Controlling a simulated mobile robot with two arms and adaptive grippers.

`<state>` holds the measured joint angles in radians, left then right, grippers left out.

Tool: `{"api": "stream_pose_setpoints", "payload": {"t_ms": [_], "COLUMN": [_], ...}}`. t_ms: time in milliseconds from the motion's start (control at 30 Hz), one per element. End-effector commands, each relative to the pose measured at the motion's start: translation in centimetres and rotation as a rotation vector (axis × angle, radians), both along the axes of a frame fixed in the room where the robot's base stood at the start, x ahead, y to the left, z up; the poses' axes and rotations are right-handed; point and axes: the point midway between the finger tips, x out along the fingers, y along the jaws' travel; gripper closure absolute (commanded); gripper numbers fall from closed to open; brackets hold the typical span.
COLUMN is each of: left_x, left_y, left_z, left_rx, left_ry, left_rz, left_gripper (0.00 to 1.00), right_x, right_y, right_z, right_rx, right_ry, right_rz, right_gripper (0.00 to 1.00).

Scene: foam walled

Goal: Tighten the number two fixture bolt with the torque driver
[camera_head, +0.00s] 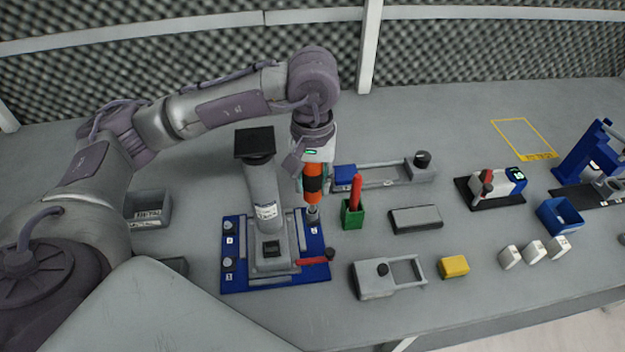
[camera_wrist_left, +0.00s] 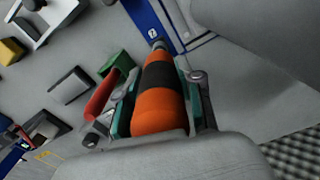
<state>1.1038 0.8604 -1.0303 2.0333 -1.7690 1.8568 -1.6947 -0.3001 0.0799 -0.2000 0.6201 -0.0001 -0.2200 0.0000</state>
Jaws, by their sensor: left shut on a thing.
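My left gripper (camera_head: 313,178) is shut on the orange and black torque driver (camera_head: 314,190), which points down, nearly upright. In the left wrist view the driver (camera_wrist_left: 160,108) sits between the two fingers, its tip at the blue plate by a label reading 2. The fixture is a blue plate (camera_head: 232,272) carrying a grey column part (camera_head: 266,205). The driver's grey tip is over the plate's right side. The number two bolt is hidden under the tip; I cannot tell whether they touch. Two other bolts show on the plate's left side. My right gripper is not in view.
A green holder (camera_head: 352,215) with a red-handled tool stands just right of the fixture. A red clamp handle (camera_head: 312,261) lies at the plate's front right. A grey bin (camera_head: 149,207) is at left. Grey blocks and a yellow block (camera_head: 454,266) lie further right.

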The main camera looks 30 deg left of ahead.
Motion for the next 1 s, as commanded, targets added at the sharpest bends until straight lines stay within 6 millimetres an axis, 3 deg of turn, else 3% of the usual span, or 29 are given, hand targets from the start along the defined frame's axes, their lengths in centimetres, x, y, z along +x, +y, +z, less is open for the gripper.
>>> {"api": "stream_pose_setpoints", "payload": {"t_ms": [1000], "left_x": [0.04], "left_y": [-0.01], "left_z": [-0.21], "left_rx": [0.000], "left_ry": [-0.002], "left_rz": [0.000], "left_gripper": [1.00], "right_x": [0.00], "right_y": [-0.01], "right_z": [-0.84], "right_rx": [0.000], "right_ry": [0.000], "right_rz": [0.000], "right_gripper": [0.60]}}
